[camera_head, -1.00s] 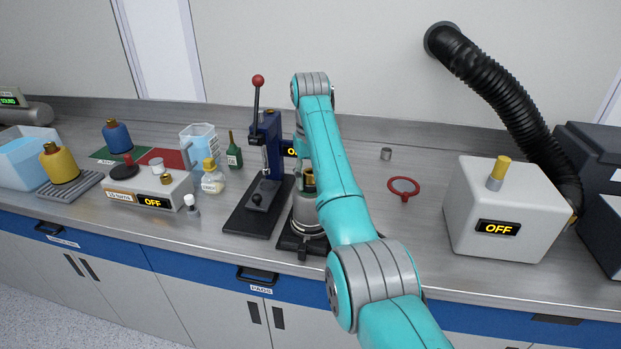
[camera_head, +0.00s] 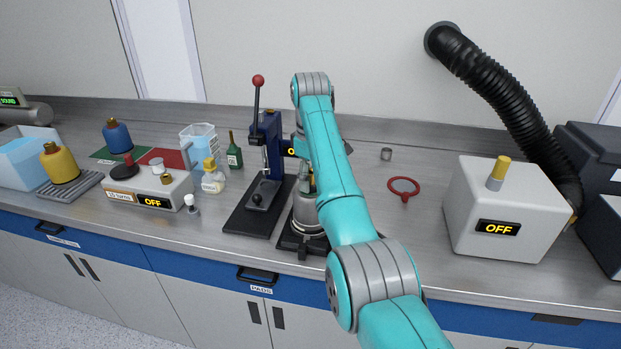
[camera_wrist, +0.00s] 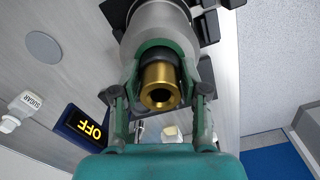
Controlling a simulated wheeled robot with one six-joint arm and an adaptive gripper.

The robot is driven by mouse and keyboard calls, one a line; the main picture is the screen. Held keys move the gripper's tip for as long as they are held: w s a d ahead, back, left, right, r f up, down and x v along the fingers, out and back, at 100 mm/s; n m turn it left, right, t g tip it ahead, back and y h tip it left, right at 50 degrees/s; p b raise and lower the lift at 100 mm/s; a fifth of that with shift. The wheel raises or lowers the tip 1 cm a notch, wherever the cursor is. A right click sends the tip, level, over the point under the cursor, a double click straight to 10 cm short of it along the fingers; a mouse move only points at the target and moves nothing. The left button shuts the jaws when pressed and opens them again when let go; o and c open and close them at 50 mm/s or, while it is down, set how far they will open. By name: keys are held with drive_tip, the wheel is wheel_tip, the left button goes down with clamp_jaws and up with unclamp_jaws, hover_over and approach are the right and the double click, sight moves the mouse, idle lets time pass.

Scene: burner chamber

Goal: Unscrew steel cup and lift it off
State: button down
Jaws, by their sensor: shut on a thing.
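The steel cup (camera_head: 306,213) is a grey rounded body standing upright on a dark base, partly hidden behind my arm. In the wrist view the steel cup (camera_wrist: 155,22) fills the top middle, with a black collar and a hollow brass piece (camera_wrist: 161,86) at its near end. My gripper (camera_wrist: 160,72) has its green fingers on either side of the collar, closed against the cup's end. The exact contact is partly hidden. In the head view the fingers are mostly hidden by my arm.
A blue lever press (camera_head: 265,150) on a dark plate (camera_head: 250,220) stands close left of the cup. A red ring (camera_head: 403,187) and a small grey cup (camera_head: 386,154) lie to the right, before a white OFF box (camera_head: 505,215). The counter between is clear.

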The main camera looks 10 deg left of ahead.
drive_tip(key=shift+a+f, duration=0.1)
drive_tip(key=shift+f, duration=0.1)
drive_tip(key=shift+n, duration=1.1)
drive_tip(key=c, duration=0.7)
unclamp_jaws()
drive_tip(key=o, duration=0.5)
drive_tip(key=shift+r, duration=0.1)
